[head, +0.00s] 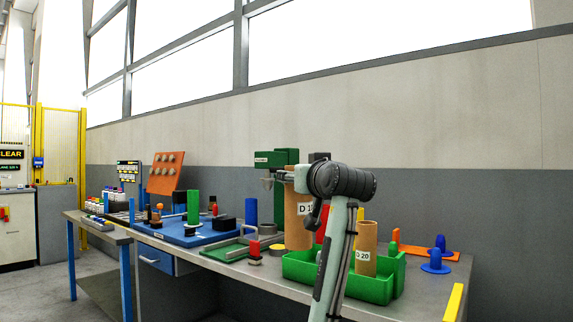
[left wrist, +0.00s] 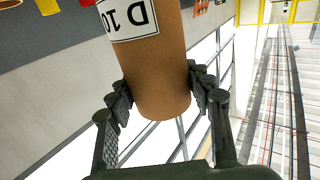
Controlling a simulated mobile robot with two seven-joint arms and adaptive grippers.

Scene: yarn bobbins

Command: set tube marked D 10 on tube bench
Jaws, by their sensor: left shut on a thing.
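My left gripper (head: 314,213) is at the tube's upper part, partly hidden by my arm. In the left wrist view the fingers of my left gripper (left wrist: 160,88) are on both sides of the tube (left wrist: 155,60), shut on it near one end. The D 10 label faces the camera, upside down. I cannot tell whether the tube touches anything below. My right gripper is not in view.
A green bin (head: 378,290) holds a brown tube marked D 20 (head: 366,240). The green machine (head: 280,205) stands behind. Blue pegs (head: 435,262) are at the right of the grey bench (head: 410,305). A blue board (head: 175,230) with several parts lies at left.

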